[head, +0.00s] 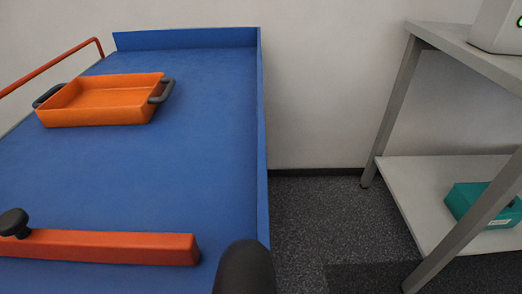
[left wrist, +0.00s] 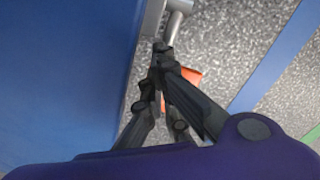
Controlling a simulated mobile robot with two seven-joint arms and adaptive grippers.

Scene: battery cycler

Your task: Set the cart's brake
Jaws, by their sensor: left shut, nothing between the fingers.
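The blue cart (head: 200,150) fills the left of the head view; its blue side (left wrist: 60,80) is at the left of the left wrist view. My left gripper (left wrist: 161,48) is shut and empty, pointing down along the cart's side above the speckled floor. A grey metal rod (left wrist: 178,8) is just beyond the fingertips; I cannot tell whether they touch. An orange part (left wrist: 190,76) is partly hidden behind the fingers, and I cannot tell if it is the brake. My right gripper is not in view.
An orange tray (head: 100,103) with dark handles and an orange-red bar (head: 120,247) with a black knob (head: 14,222) are on the cart top. A grey-legged shelf (head: 395,100) holding a teal box (head: 478,203) stands right. Carpeted floor (head: 310,215) between is clear.

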